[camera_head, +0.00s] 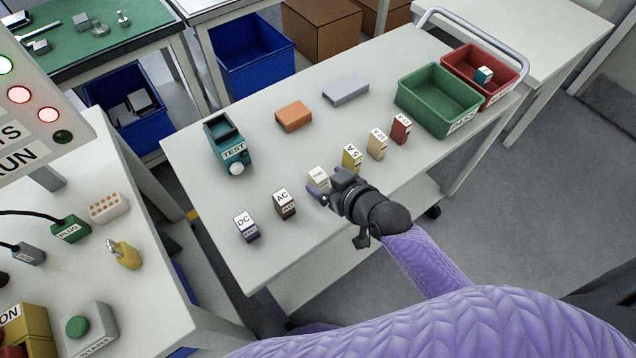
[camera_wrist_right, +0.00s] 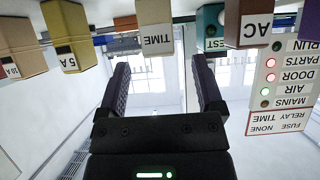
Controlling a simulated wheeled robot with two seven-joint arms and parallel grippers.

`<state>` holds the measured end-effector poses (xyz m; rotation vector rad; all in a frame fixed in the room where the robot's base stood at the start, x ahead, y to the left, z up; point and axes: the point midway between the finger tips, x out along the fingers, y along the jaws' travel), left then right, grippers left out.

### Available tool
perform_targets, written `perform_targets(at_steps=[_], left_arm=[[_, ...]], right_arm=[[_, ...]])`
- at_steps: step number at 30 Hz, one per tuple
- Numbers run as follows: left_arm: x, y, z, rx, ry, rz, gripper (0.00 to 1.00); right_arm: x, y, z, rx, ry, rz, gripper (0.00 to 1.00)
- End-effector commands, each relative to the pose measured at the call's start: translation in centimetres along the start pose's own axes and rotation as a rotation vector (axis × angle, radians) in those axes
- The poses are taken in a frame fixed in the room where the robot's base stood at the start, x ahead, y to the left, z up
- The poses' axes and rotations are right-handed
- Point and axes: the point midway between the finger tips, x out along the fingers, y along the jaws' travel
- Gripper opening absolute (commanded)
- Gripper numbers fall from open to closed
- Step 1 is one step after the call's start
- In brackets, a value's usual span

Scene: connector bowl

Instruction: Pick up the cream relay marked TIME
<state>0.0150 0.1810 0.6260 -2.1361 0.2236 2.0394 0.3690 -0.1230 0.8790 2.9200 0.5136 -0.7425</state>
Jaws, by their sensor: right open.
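The cream relay (camera_head: 318,177) stands upright on the white table, in a row of small blocks. In the right wrist view, which looks upside down, the relay marked TIME (camera_wrist_right: 155,40) is just beyond the fingertips, in line with the gap between them. My right gripper (camera_head: 325,186) is open and empty, close to the relay's near side; it also shows in the wrist view (camera_wrist_right: 160,66). The gripper hides part of the relay in the head view. I cannot tell whether a finger touches it. My left gripper is not in view.
The AC relay (camera_head: 285,203) and the DC relay (camera_head: 246,227) stand to the left. The yellow 5 A fuse (camera_head: 351,157) stands close on the right, with a tan fuse (camera_head: 377,143) and a red one (camera_head: 401,129) beyond. A teal tester (camera_head: 229,146) is behind.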

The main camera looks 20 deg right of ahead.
Motion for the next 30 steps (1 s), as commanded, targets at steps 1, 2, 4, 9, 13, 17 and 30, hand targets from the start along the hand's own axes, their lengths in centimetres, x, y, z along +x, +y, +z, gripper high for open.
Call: perform_targets(at_steps=[1, 2, 4, 9, 13, 17, 30], left_arm=[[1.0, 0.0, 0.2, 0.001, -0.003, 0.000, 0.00], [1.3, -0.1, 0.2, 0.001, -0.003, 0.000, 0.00], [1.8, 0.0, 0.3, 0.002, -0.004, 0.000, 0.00], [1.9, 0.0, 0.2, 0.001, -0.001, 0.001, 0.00], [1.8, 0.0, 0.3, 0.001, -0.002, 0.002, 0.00], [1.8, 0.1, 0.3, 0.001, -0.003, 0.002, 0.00], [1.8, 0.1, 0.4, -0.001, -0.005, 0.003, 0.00]], right_arm=[[1.4, 0.0, 0.4, 0.002, 0.001, -0.001, 0.85], [2.0, 0.0, 0.4, 0.002, 0.000, 0.000, 0.85], [3.2, 0.0, 0.4, 0.002, 0.000, 0.000, 0.85], [4.0, 0.1, 0.1, -0.001, -0.001, 0.000, 0.85], [3.9, 0.1, 0.0, -0.001, -0.002, 0.001, 0.83], [3.9, 0.1, 0.0, -0.001, -0.002, 0.001, 0.56], [3.9, 0.1, 0.1, -0.001, -0.002, 0.001, 0.00]])
